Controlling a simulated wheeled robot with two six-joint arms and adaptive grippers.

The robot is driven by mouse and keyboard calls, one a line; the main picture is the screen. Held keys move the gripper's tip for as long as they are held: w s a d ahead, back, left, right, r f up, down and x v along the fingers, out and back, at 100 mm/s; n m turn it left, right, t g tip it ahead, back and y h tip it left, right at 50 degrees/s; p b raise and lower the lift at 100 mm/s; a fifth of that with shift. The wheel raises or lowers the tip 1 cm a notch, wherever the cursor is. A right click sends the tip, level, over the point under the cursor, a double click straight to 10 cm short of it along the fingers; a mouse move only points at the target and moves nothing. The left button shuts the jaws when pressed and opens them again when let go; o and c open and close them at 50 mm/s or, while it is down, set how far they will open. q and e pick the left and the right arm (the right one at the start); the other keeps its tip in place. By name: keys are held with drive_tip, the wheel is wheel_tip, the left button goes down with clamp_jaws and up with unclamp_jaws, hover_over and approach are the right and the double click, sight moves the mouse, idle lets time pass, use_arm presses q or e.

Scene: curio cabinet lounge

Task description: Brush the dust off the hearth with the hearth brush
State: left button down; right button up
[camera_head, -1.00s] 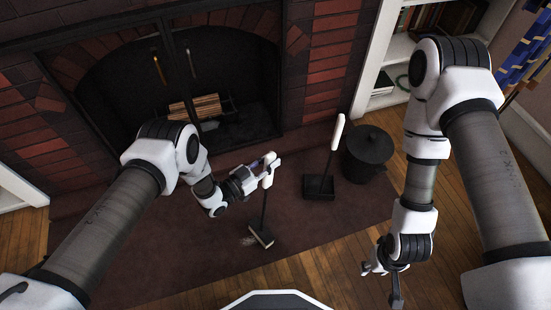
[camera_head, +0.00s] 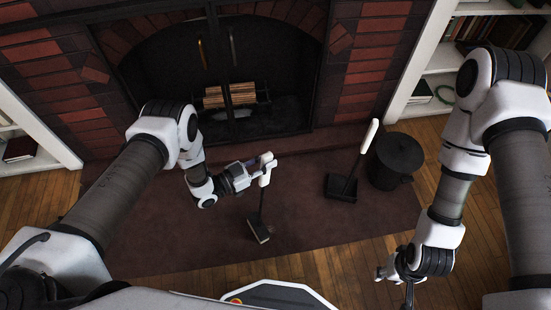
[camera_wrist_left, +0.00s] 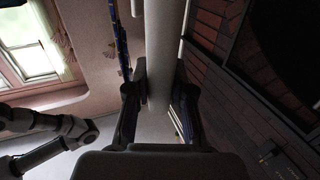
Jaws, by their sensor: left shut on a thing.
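The hearth brush has a white handle (camera_head: 266,172), a thin dark shaft and a dark head (camera_head: 259,231). Its head is down at the hearth (camera_head: 180,235), a dark reddish-brown slab; I cannot tell whether the bristles touch it. My left gripper (camera_head: 263,167) is shut on the handle. In the left wrist view the pale handle (camera_wrist_left: 164,50) runs between the two dark fingers (camera_wrist_left: 160,95). I make out no clear dust on the hearth now. My right gripper (camera_head: 392,275) hangs low at the right, away from the brush; its jaws are unclear.
A black dustpan (camera_head: 340,188) with a white upright handle (camera_head: 369,135) stands right of the brush. A dark lidded bucket (camera_head: 397,158) is beside it. The fireplace (camera_head: 150,75) with logs (camera_head: 230,95) lies behind. The hearth left of the brush is clear.

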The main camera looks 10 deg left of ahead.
use_arm(q)
drive_tip(key=shift+s+a, duration=1.25)
drive_tip(key=shift+a, duration=2.5)
drive_tip(key=shift+s+a, duration=1.25)
drive_tip(key=shift+a, duration=2.45)
wheel_tip(320, 180, up, 8)
drive_tip(key=p, duration=0.7)
drive_tip(key=shift+w, duration=0.15)
drive_tip(key=shift+r, duration=0.1)
